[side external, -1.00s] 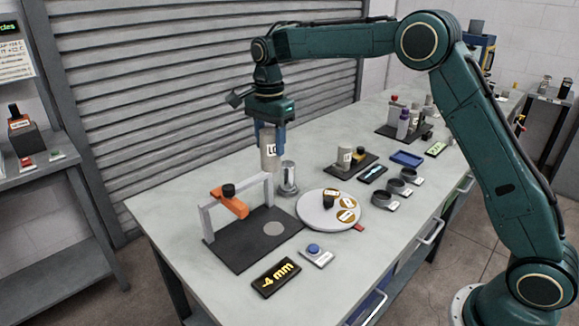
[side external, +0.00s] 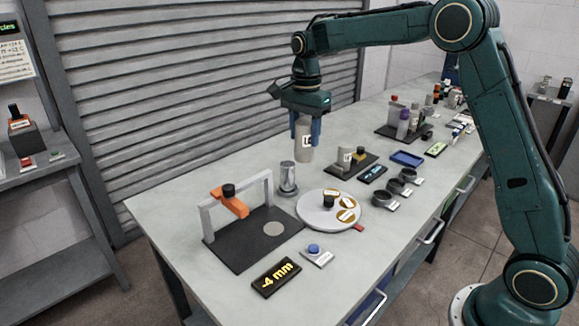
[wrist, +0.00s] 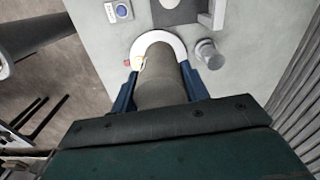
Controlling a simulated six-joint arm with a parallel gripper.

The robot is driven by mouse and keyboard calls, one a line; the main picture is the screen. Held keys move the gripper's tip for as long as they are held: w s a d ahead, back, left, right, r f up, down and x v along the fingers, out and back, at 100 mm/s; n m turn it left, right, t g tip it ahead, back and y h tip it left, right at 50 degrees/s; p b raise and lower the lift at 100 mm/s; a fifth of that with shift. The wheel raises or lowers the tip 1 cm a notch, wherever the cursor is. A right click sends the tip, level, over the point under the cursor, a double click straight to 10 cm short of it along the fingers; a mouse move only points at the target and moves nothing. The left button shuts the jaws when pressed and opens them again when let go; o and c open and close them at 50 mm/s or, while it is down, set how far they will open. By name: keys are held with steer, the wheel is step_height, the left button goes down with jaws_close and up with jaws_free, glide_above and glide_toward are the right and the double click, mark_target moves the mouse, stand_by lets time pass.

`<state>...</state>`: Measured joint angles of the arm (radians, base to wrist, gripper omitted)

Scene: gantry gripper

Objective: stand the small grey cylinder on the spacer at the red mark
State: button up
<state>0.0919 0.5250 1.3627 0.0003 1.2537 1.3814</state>
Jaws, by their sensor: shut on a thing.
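My gripper (side external: 304,128) is shut on a grey cylinder (side external: 304,146) with a white label, held upright in the air behind the turntable. The cylinder also shows between the blue fingers in the wrist view (wrist: 160,75). A second grey labelled cylinder (side external: 344,157) stands on a dark tray farther right. The white round turntable (side external: 312,222) carries several gold-brown labelled discs and a black knob (side external: 328,201). One disc (side external: 346,215) lies nearest the red mark (side external: 359,228) at the turntable's front right edge. The held cylinder's label is only partly readable.
A metal cylinder (side external: 288,180) stands left of the turntable. A dark plate (side external: 240,248) with a grey arch (side external: 208,222) and orange clamp is at left.

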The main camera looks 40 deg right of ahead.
steer(key=s+d, duration=0.8)
steer(key=d, duration=0.1)
steer(key=shift+s+d+r, duration=0.15)
steer(key=shift+d+r, duration=0.2)
steer(key=shift+d, duration=0.05)
steer(key=shift+f, duration=0.1)
step_height(320, 180, down, 16)
steer(key=shift+r, duration=0.25)
steer(key=shift+f, duration=0.1)
steer(key=shift+f, duration=2.05)
steer(key=shift+f, duration=0.1)
steer(key=o, duration=1.3)
